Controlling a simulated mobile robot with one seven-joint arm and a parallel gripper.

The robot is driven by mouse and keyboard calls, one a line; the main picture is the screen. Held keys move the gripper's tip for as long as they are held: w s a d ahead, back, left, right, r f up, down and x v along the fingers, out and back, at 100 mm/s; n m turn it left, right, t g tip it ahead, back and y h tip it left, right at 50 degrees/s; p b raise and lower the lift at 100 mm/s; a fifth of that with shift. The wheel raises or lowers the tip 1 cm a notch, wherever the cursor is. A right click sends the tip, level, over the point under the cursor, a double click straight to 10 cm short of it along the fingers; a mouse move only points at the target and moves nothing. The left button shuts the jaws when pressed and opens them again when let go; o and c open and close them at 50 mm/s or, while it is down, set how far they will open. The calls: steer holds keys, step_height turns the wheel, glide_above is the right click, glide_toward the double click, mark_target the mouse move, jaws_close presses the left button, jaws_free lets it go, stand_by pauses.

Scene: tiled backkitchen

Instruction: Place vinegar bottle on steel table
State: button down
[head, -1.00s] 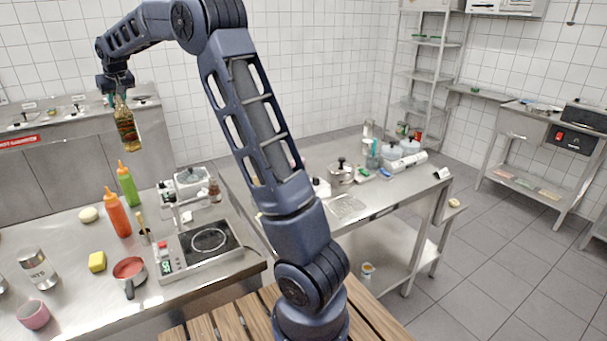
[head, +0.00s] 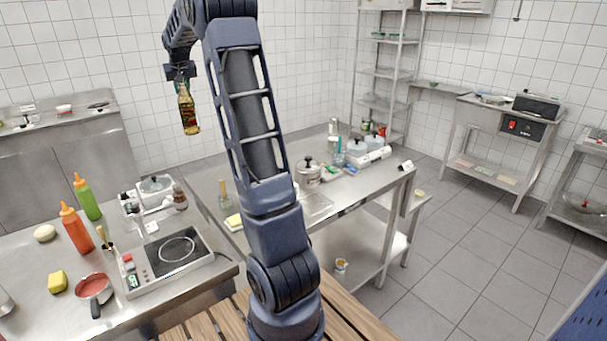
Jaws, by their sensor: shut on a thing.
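The bottle is held high, in front of the white tiled wall in the picture. The steel table (head: 352,190) stands right of centre, partly hidden behind my arm. A pot, lidded white containers and small items stand on it, mostly towards its far end. The gripper's fingertips are small and partly dark here.
A shelf rack (head: 381,75) stands behind the table. Bare steel shows along the table's right front part.

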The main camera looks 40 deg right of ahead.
steer(key=s+d+m+h, duration=0.1)
steer(key=s+d+m, duration=0.1)
steer(key=s+d, duration=0.6)
steer(key=s+d+m+g+h, duration=0.15)
steer(key=s+d, duration=0.25)
steer(key=d, duration=0.9)
steer(key=s+d+m, duration=0.2)
steer(key=s+d, duration=0.4)
steer(key=d, duration=0.4)
steer(key=s+d+f+m+g+h, duration=0.1)
steer(key=s+d+m, duration=0.1)
steer(key=s+d, duration=0.6)
steer(key=s+d+m, duration=0.2)
steer(key=s+d, duration=0.2)
steer(key=s, duration=0.7)
steer(key=s+d+f+m+g+h, duration=0.1)
steer(key=s+d+m, duration=0.1)
steer(key=s+d, duration=0.6)
step_height(320, 180, down, 19)
steer(key=s+a, duration=0.2)
steer(key=shift+a+f, duration=0.1)
steer(key=shift+f, duration=0.05)
steer(key=c, duration=1.1)
jaws_free()
steer(key=shift+f, duration=0.1)
